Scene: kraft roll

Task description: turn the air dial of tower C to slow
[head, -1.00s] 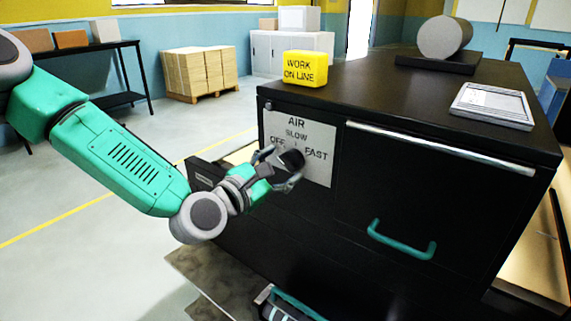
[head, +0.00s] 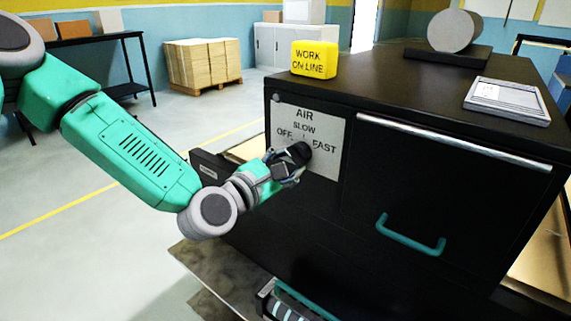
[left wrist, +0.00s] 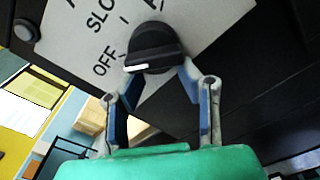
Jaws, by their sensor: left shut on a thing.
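The air dial is a black round knob (head: 299,153) on a pale panel (head: 322,165) lettered AIR, OFF, SLOW and FAST, on the front of the black cabinet (head: 350,95). In the left wrist view the dial (left wrist: 152,42) has a white mark at its lower left end, on the side of the word OFF. My left gripper (head: 288,168) is at the dial in the head view. The fingers partly hide the dial in the head view.
A yellow WORK ON LINE block (head: 314,60), a grey roll (head: 453,31) on a dark base and a white tablet-like panel (head: 507,100) are on the cabinet top. A teal handle (head: 411,238) sticks out of the front, right of the dial. Floor at left is clear.

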